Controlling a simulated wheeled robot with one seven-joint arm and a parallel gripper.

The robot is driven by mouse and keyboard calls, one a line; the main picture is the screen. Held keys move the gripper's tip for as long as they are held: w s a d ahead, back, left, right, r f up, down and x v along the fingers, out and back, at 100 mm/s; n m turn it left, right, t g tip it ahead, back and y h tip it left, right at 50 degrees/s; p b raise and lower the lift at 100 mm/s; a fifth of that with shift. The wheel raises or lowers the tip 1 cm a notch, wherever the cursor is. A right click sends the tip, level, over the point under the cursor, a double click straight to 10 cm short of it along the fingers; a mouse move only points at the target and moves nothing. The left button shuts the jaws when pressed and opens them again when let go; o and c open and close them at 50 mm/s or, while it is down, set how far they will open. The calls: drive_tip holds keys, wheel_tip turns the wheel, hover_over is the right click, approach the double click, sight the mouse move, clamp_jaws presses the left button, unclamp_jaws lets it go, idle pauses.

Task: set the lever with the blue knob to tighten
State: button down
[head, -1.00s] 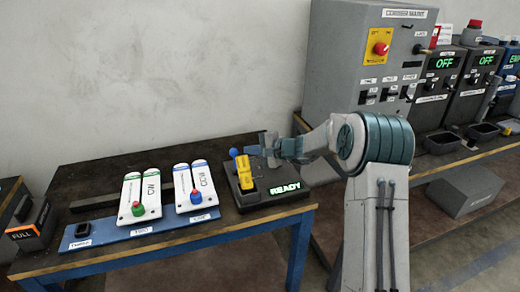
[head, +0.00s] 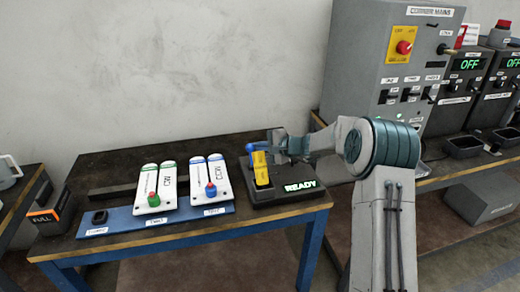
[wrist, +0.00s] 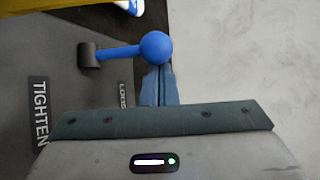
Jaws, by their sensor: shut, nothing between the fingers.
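The lever's blue knob (head: 250,147) shows above a yellow part (head: 261,168) on the dark device at the table's right end. In the wrist view the blue knob (wrist: 155,47) sits on a blue rod running to a dark pivot (wrist: 88,53). The lever points away from the TIGHTEN label (wrist: 40,112) side, toward the partly hidden label starting "LOO" (wrist: 122,93). My gripper (wrist: 158,85) is shut and empty, its fingertips right beside the knob; I cannot tell whether they touch. In the head view my gripper (head: 272,142) is just right of the knob.
The device has a lit READY sign (head: 300,186). Left of it, white units with a green knob (head: 153,199) and a blue knob (head: 210,189) stand on a blue board (head: 120,230). A grey cabinet (head: 385,60) rises behind my arm at the right.

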drive_tip(key=shift+s+b, duration=0.1)
drive_tip(key=shift+b, duration=0.2)
drive_tip(key=shift+s+n+t+b, duration=0.25)
drive_tip(key=shift+n+t+b, duration=0.2)
drive_tip(key=shift+b, duration=2)
drive_tip(key=b, duration=0.3)
drive_tip(key=shift+s+d+f+y, duration=0.15)
drive_tip(key=shift+f+y, duration=0.05)
drive_tip(key=shift+y, duration=0.2)
drive_tip(key=b, duration=0.3)
drive_tip(key=shift+s+f+n+t+y+b, duration=0.1)
drive_tip(key=shift+s+n+t+y+b, duration=0.15)
drive_tip(key=shift+t+y+b, duration=0.1)
drive_tip(key=b, duration=0.3)
drive_tip(key=s+n+t+y+b, duration=0.1)
drive_tip(key=b, duration=0.7)
drive_tip(key=shift+s+d+r+n+y, duration=0.25)
drive_tip(key=shift+s+n, duration=0.05)
drive_tip(key=shift+s+d+r+b, duration=0.1)
drive_tip(key=shift+s+b, duration=0.25)
drive_tip(key=shift+b, duration=0.85)
drive_tip(key=shift+s+d+r+b, duration=0.15)
drive_tip(key=shift+s+b, duration=0.3)
drive_tip(key=shift+b, duration=0.65)
